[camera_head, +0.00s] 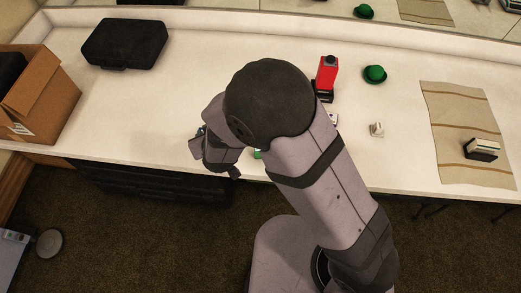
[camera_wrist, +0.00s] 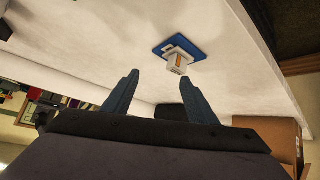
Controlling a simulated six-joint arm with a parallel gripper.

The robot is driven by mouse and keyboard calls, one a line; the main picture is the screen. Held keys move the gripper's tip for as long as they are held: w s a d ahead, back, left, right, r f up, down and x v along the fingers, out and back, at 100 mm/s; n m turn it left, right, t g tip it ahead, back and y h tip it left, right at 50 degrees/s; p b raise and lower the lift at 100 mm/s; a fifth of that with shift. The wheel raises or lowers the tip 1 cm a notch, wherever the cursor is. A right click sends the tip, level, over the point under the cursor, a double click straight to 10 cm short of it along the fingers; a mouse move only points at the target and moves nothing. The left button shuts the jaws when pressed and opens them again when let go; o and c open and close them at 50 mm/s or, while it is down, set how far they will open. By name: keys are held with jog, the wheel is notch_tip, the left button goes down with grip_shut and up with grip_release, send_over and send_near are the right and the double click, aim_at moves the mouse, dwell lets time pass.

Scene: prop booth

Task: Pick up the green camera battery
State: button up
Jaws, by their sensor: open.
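My gripper (camera_head: 218,158) is over the front of the white counter, left of the middle, partly hidden by my arm. In the wrist view its two fingers (camera_wrist: 160,78) are spread, with nothing between them. A small green patch (camera_head: 257,154) shows at the edge of my arm in the head view. Most of it is hidden, so I cannot tell whether it is the green camera battery.
A cardboard box (camera_head: 48,98) and a black case (camera_head: 125,43) are on the left. A red object (camera_head: 326,73), green hat (camera_head: 375,74) and small white item (camera_head: 377,129) are right of my arm. A striped cloth (camera_head: 455,115) holds a dark and cream block (camera_head: 482,149).

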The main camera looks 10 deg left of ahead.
aim_at(262, 173)
jog(key=s+a+t, duration=0.1)
jog(key=s+a+f+n+t, duration=0.1)
jog(key=s+a, duration=0.1)
jog(key=s+a+f+t, duration=0.1)
jog(key=s, duration=0.1)
jog(key=shift+s+a+f+n+p, duration=0.2)
jog(key=shift+s+f+n+p, duration=0.05)
jog(key=shift+n+p, duration=0.15)
jog(key=s+d+t, duration=0.1)
jog(key=s+d+t+p, duration=0.1)
jog(key=s, duration=0.1)
jog(key=s+d+f, duration=0.1)
jog(key=s, duration=0.1)
jog(key=shift+s+d+f+t+p, duration=0.1)
jog(key=shift+s+t+p, duration=0.15)
jog(key=shift+t+p, duration=0.15)
jog(key=d+m+p, duration=0.2)
jog(key=d, duration=0.3)
jog(key=d+f+m+t+p, duration=0.1)
jog(key=d+m, duration=0.1)
jog(key=d, duration=0.4)
jog(key=s+d+m+p, duration=0.1)
jog(key=d+m+p, duration=0.1)
jog(key=d, duration=0.4)
jog(key=shift+d+f+t+h+p, duration=0.15)
jog(key=shift+d+t+h+p, duration=0.15)
jog(key=shift+h, duration=0.1)
jog(key=shift+a, duration=0.1)
jog(key=shift+x, duration=1)
jog(key=shift+w, duration=0.15)
